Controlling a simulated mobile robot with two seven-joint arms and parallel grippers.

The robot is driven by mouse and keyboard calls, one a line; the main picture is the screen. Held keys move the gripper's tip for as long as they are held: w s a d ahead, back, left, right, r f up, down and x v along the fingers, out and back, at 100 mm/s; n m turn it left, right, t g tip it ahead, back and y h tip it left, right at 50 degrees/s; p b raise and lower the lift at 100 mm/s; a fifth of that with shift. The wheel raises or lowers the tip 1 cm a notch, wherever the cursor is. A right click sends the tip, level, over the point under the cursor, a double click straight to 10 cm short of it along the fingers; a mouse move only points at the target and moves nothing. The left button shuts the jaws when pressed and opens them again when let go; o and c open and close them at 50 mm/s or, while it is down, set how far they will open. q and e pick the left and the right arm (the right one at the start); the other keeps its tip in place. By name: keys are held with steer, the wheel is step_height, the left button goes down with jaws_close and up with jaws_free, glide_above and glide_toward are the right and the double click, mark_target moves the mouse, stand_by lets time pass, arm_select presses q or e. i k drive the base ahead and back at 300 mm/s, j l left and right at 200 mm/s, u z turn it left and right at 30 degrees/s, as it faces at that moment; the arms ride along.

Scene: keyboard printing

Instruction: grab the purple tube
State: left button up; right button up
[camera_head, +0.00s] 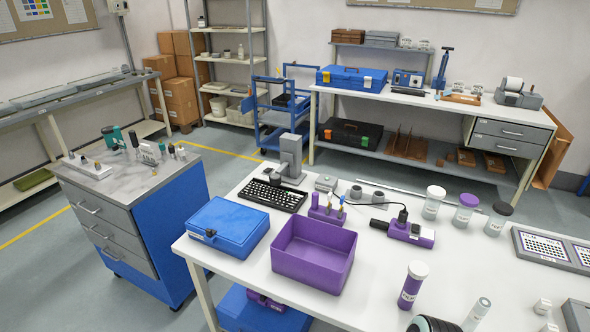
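A purple tube (411,287) with a pale cap stands upright near the front of the white table (375,285), right of the purple bin. A clear jar with a purple lid (466,211) stands farther back, between a white-lidded jar (433,202) and a black-lidded jar (498,219).
An open purple bin (314,255) and a blue case (228,228) stand left of the tube. Behind are a purple device (411,232) and a keyboard (272,195).

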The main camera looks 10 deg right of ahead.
mark_target(411, 286)
steer(key=z, duration=1.45)
steer(key=i+l, duration=0.1)
steer(key=l, duration=0.4)
steer(key=i+l, duration=0.1)
steer(key=l, duration=0.4)
steer(key=i+l, duration=0.1)
steer(key=l, duration=0.4)
steer(key=l+u, duration=0.3)
steer(key=u, duration=0.2)
steer(key=l+u, duration=0.3)
steer(key=u, duration=0.2)
